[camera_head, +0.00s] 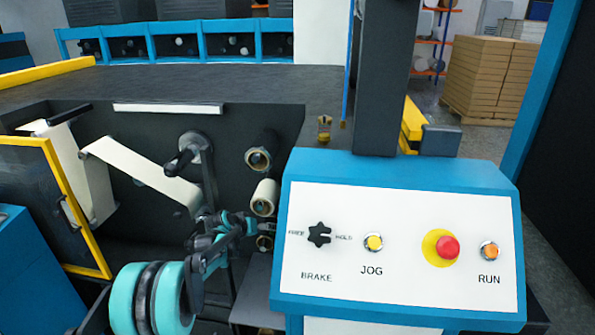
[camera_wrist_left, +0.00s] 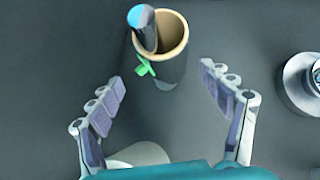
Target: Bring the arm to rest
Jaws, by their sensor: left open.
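My left arm comes in from the lower left of the head view. Its gripper (camera_head: 268,232) is beside the lower rolls and next to the left edge of the control panel. In the left wrist view the gripper (camera_wrist_left: 162,80) is open, its two padded fingers wide apart. A dark roll with a tan core rim (camera_wrist_left: 172,35) and a blue-ended shaft (camera_wrist_left: 143,28) lies ahead of the fingertips, with nothing seen clasped between them. A small green tab (camera_wrist_left: 145,67) shows on the roll. My right gripper is not in view.
The control panel (camera_head: 400,285) has a brake knob (camera_head: 319,235), a JOG button (camera_head: 373,242), a red stop button (camera_head: 447,247) and a RUN button (camera_head: 489,250). A white roll (camera_head: 264,197) and a dark roll (camera_head: 258,159) sit above my gripper. A yellow-framed guard (camera_head: 75,205) stands left.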

